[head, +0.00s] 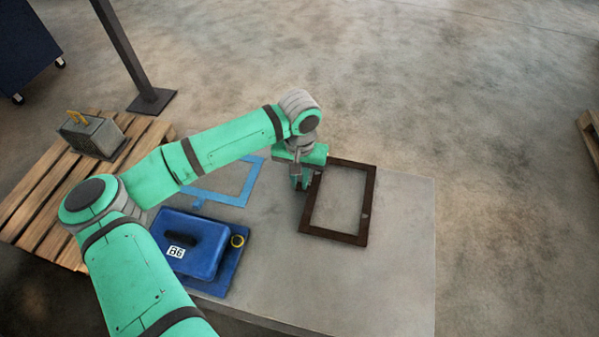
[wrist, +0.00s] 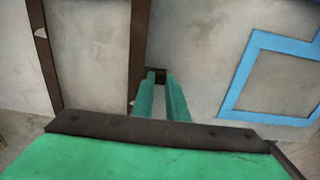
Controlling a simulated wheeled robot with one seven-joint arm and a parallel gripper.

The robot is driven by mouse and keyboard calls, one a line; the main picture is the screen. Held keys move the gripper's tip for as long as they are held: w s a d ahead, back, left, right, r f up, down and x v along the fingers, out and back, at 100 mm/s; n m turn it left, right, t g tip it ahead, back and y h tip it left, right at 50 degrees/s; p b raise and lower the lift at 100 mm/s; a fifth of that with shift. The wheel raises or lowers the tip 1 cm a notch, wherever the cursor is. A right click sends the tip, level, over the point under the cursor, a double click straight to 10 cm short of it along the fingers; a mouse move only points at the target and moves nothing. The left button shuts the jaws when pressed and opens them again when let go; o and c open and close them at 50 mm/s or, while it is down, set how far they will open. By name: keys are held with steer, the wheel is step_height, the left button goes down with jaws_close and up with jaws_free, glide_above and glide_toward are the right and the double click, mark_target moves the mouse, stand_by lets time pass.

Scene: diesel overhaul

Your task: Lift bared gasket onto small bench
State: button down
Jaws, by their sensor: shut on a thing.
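A dark brown rectangular gasket frame (head: 364,208) is at the right part of a low grey bench (head: 405,270) in the head view. My gripper (head: 302,184) is at the left side bar of this frame. In the wrist view my gripper's two green fingers (wrist: 160,100) are close together, with a small dark piece between their tips, and the brown gasket (wrist: 136,50) runs beside them on the left. My gripper is shut on the brown gasket. I cannot tell whether the frame touches the bench top.
A blue frame (head: 238,200) lies on the bench left of the brown one; it also shows in the wrist view (wrist: 240,85). A blue cover (head: 190,246) with a dark handle sits at the front left. A wooden pallet (head: 40,205) carries a grey box (head: 92,136). A post (head: 125,50) stands behind.

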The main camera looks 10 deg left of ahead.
steer(key=shift+f, duration=0.5)
steer(key=c, duration=1.7)
jaws_free()
steer(key=shift+o, duration=0.2)
step_height(320, 180, up, 11)
steer(key=shift+f, duration=0.1)
